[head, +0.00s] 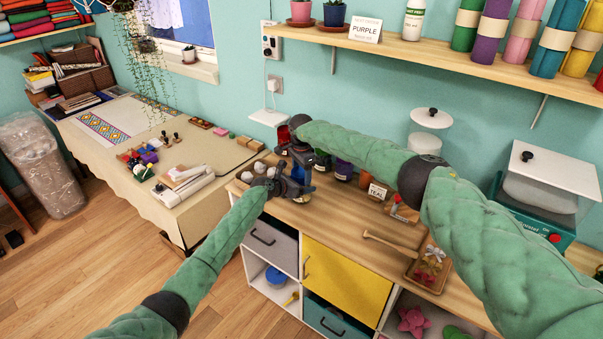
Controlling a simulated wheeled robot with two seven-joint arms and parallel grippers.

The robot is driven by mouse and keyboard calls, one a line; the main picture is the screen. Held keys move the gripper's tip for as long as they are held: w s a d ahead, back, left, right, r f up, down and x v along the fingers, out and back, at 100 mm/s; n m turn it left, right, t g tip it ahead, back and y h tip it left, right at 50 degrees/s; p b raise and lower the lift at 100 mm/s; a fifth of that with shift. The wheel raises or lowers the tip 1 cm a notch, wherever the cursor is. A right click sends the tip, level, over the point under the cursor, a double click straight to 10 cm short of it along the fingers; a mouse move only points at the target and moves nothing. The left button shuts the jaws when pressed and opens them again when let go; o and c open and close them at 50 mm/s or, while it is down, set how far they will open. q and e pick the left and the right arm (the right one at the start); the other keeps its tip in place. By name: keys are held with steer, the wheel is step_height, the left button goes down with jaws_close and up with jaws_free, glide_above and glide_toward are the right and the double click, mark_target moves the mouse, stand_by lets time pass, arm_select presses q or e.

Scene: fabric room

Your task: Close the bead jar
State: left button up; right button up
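Both my dark grippers meet at the left end of the wooden counter (335,209). My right gripper (296,153) reaches in from the right and points down. My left gripper (283,187) reaches in from the lower left, just below the right one. A small bluish, glassy piece shows between them and may be the bead jar, but the grippers hide most of it. I cannot tell whether its lid is on, nor whether either gripper is open or shut on something. A red item (283,135) shows beside the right gripper; I cannot tell what it is.
Small dark jars, one purple (344,169), stand right of the grippers. White balls (258,168) sit left. A shelf (400,45) hangs above.

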steer(key=m, duration=0.6)
stand_by(0.4)
steer(key=o, duration=1.1)
steer(key=shift+a, duration=0.1)
steer(key=shift+a+r, duration=0.1)
steer(key=shift+r, duration=2.25)
steer(key=shift+f, duration=0.1)
